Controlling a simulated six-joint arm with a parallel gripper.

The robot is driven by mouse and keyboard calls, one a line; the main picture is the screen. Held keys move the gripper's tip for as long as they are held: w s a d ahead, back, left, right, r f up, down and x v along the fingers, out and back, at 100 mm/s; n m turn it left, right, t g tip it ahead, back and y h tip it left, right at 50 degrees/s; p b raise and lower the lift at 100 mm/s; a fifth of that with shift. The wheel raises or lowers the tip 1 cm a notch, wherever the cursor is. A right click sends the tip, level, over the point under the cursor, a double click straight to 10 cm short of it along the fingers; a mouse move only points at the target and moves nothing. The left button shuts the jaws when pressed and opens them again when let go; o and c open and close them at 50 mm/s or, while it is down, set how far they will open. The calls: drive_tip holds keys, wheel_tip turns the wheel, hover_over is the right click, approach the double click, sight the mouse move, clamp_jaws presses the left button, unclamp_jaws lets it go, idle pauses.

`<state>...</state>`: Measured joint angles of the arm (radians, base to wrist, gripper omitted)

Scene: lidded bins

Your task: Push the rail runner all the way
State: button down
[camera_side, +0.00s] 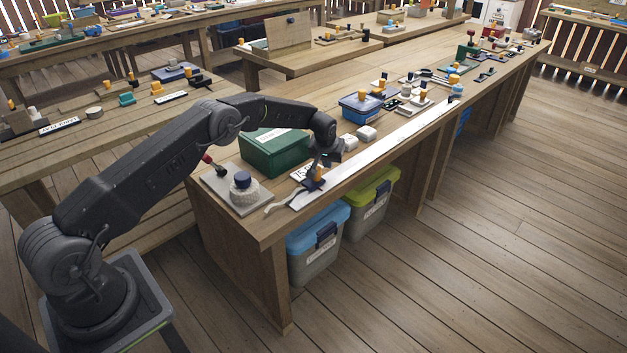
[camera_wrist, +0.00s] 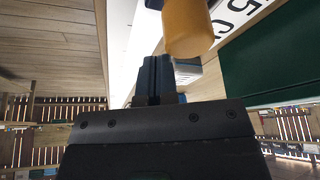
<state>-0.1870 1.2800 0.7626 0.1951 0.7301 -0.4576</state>
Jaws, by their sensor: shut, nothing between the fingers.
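A long white rail (camera_side: 385,145) lies along the front edge of the wooden bench; part of it shows in the wrist view (camera_wrist: 118,40). The runner, a dark blue block (camera_side: 311,184) with an orange knob (camera_wrist: 187,32), sits near the rail's near end in the side view. My gripper (camera_side: 322,168) is low over the rail, close beside the runner and partly hiding it. In the wrist view the dark fingers (camera_wrist: 156,62) are together and empty, just left of and below the knob. I cannot tell whether they touch the runner.
A green box (camera_side: 275,152) stands behind the gripper. A plate with a round knob (camera_side: 243,187) is at the near corner. White blocks (camera_side: 366,133) and a blue box (camera_side: 361,106) stand behind the rail. A small blue block (camera_side: 457,90) is at its far end.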

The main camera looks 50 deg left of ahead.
sight(318, 167)
drive_tip(key=shift+s, duration=0.1)
drive_tip(key=shift+s, duration=2)
drive_tip(key=shift+s, duration=0.1)
drive_tip(key=shift+s, duration=0.95)
drive_tip(key=shift+s, duration=0.1)
drive_tip(key=shift+s, duration=0.95)
drive_tip(key=shift+s, duration=0.15)
